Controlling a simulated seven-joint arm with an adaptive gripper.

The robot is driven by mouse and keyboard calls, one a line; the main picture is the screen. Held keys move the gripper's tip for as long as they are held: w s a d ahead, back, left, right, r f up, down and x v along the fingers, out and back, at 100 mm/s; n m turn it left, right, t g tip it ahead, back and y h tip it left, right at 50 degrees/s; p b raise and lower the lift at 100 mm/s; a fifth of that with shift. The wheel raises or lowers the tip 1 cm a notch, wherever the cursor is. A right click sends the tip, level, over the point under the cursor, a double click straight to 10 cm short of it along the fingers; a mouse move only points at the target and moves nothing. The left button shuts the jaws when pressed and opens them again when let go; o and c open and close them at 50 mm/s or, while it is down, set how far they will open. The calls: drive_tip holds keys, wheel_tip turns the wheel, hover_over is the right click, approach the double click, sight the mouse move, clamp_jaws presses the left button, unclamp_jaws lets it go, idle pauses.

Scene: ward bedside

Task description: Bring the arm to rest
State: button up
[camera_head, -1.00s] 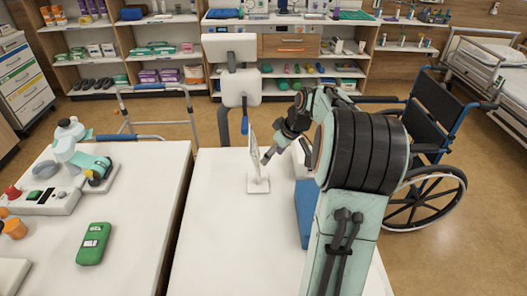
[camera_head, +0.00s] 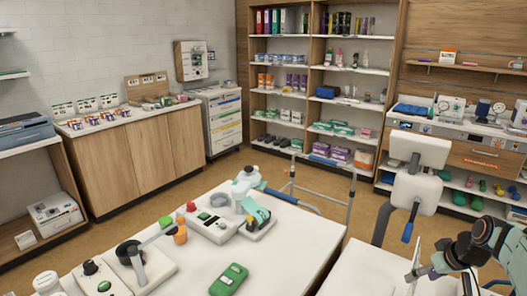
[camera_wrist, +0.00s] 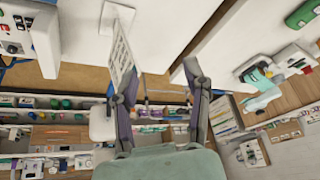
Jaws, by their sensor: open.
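My gripper (camera_wrist: 161,72) is open, with its two fingers apart in the wrist view and nothing seen between them. In the head view my gripper (camera_head: 424,271) is at the lower right, low over the near white table (camera_head: 352,272). A thin white upright card stand (camera_head: 415,258) stands there, just left of the gripper. In the wrist view the card stand (camera_wrist: 122,52) shows right beside the left finger; whether they touch I cannot tell. My arm runs off the right edge of the head view.
A second white table (camera_head: 190,275) to the left carries several devices and a green box (camera_head: 229,279). A screen on a stand (camera_head: 418,150) and a walking frame (camera_head: 318,175) stand behind. Shelves and a wooden cabinet (camera_head: 135,160) line the walls.

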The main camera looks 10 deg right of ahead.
drive_tip(key=w+a+r+n+t, duration=0.15)
drive_tip(key=a+r, duration=0.25)
drive_tip(key=a, duration=0.4)
drive_tip(key=w+a+r+n+g, duration=0.1)
drive_tip(key=w+a+r+n, duration=0.25)
drive_tip(key=a, duration=0.45)
drive_tip(key=s+a+n+y, duration=0.1)
drive_tip(key=s+a, duration=0.7)
drive_tip(key=a, duration=0.4)
drive_tip(key=s+a+f+m+g, duration=0.1)
drive_tip(key=s+f, duration=0.3)
drive_tip(key=s, duration=0.5)
drive_tip(key=s+a+f+m+g, duration=0.1)
drive_tip(key=s+f+g, duration=0.3)
drive_tip(key=s, duration=0.5)
drive_tip(key=shift+s+f+m+g, duration=0.2)
drive_tip(key=shift+s+m+g, duration=0.15)
drive_tip(key=shift+m, duration=0.45)
drive_tip(key=shift+w+a, duration=0.1)
